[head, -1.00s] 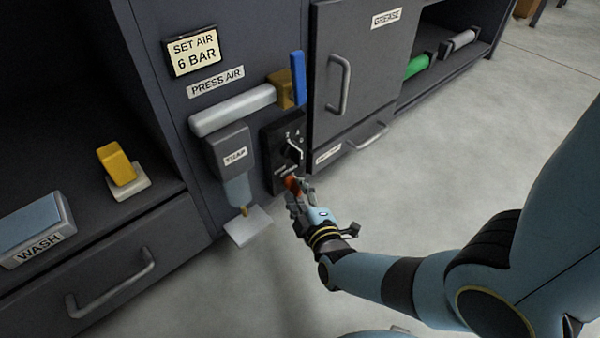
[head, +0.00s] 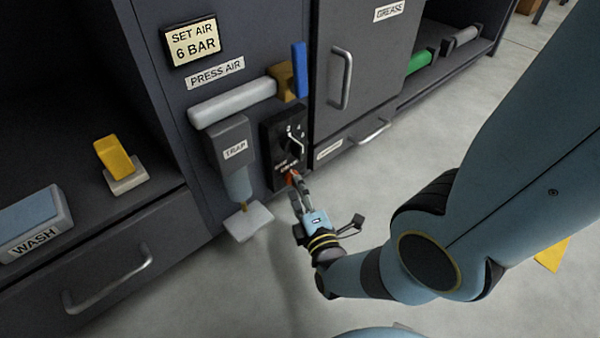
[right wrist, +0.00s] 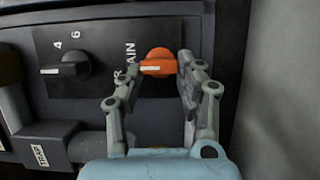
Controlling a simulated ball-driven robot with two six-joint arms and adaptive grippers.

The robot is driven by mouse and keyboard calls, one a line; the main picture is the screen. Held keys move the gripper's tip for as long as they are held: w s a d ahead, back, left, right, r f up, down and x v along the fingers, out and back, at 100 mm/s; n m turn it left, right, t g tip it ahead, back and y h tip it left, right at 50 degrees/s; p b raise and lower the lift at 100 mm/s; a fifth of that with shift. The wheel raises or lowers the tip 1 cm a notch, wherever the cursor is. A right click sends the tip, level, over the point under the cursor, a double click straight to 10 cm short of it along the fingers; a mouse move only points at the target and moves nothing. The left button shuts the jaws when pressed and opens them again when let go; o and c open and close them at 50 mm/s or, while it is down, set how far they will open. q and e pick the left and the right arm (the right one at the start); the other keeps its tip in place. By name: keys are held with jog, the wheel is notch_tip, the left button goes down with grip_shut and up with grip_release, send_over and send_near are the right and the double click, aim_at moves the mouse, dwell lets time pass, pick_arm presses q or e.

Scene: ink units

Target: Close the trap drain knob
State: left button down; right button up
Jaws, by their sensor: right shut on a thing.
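The orange drain knob (right wrist: 158,62) sits on the dark panel below the dial, its white mark pointing left in the right wrist view. In the head view, only a bit of the knob (head: 292,176) shows past the fingers. My right gripper (head: 296,184) has its fingers on both sides of the knob and is shut on it; it also shows in the right wrist view (right wrist: 156,72). The grey trap (head: 232,145) with its translucent bowl hangs left of the panel. My left gripper is not in view.
A black dial (head: 291,147) with numbers is just above the knob. A blue lever (head: 299,70) is on the pipe (head: 232,103) above. A white pad (head: 248,222) lies under the trap. Cabinet handles stick out at right and lower left. The floor in front is clear.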

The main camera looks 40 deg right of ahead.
jog(key=o, duration=1.2)
jog(key=shift+c, duration=0.2)
jog(key=shift+m, duration=0.3)
